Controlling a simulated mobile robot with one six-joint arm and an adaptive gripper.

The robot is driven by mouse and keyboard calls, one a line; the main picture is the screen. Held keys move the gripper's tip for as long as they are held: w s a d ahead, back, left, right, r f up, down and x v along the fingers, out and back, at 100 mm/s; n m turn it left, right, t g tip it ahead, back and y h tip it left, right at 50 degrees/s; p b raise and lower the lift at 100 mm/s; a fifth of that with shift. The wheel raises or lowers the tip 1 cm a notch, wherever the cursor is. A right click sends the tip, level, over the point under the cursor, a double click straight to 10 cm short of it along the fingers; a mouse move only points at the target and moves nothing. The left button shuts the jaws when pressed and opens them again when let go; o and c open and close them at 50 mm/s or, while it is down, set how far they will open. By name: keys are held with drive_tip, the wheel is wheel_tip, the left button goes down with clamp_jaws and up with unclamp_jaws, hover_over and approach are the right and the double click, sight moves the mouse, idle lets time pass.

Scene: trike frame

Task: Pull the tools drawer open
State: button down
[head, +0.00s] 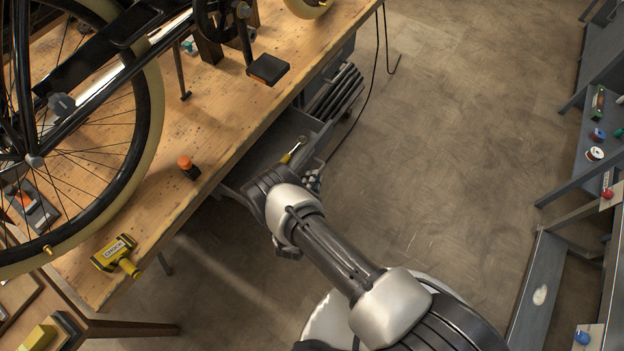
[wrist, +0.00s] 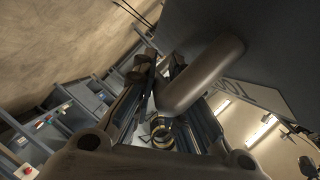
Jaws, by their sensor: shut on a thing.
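The tools drawer (head: 252,168) is a grey drawer under the workbench. It stands partly open, and a yellow-handled tool (head: 295,150) shows inside it. In the wrist view the drawer's dark front panel (wrist: 278,45) fills the upper right, with part of a label on it. The round bar handle (wrist: 208,72) crosses in front of that panel. My gripper (wrist: 166,68) is shut on the handle, with the fingers around the bar. In the head view my wrist is at the drawer's front, and it hides the handle and most of the front.
The wooden workbench (head: 215,120) above carries the trike wheel, an orange-capped bottle (head: 188,167) and a yellow tool (head: 116,254). A dark cable (head: 372,95) hangs near the drawer. The floor (head: 450,150) to the right is clear, up to grey shelves (head: 590,125) at the far right.

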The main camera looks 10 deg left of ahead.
drive_tip(key=c, duration=1.9)
unclamp_jaws()
drive_tip(key=v, duration=1.2)
